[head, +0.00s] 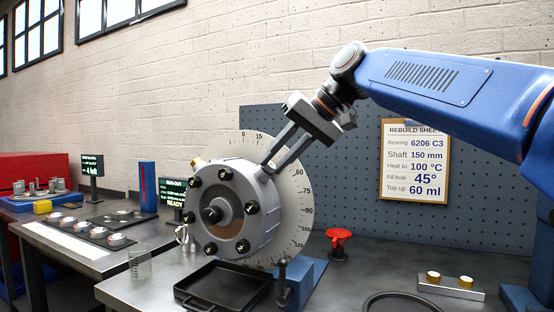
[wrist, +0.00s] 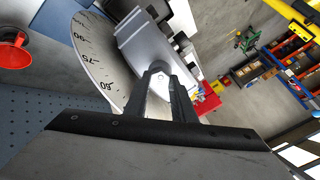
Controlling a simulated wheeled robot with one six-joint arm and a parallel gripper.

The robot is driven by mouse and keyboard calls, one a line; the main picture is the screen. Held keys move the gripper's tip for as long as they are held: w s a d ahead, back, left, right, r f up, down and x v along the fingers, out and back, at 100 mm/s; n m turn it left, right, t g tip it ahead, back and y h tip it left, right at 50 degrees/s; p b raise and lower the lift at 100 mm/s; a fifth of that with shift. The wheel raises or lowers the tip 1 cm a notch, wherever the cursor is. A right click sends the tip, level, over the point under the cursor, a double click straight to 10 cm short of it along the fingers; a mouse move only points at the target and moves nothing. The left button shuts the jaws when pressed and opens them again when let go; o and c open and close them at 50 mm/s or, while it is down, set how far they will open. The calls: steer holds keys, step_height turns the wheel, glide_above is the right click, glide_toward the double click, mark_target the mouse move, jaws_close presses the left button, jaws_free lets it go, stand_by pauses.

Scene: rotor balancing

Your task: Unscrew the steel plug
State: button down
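The grey round rotor housing (head: 262,215) stands upright on the bench, ringed with black bolts around a dark central shaft. My gripper (head: 269,168) reaches down from the upper right to the housing's upper right rim. In the wrist view, my gripper (wrist: 160,72) has its two fingertips on either side of a small grey steel plug (wrist: 158,67) at the housing's edge and appears shut on it. The fingers hide most of the plug in the head view, and its thread is not visible.
A white degree dial (head: 297,205) stands behind the housing. A black tray (head: 222,288) lies below it, and a red funnel (head: 338,240) stands to the right. A glass beaker (head: 140,264) is at the left. A rebuild sheet (head: 414,162) hangs on the pegboard.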

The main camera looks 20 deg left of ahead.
steer(key=n, duration=0.3)
steer(key=shift+n, duration=0.3)
steer(key=n, duration=1)
steer(key=shift+n, duration=0.4)
steer(key=n, duration=0.3)
steer(key=shift+n, duration=0.4)
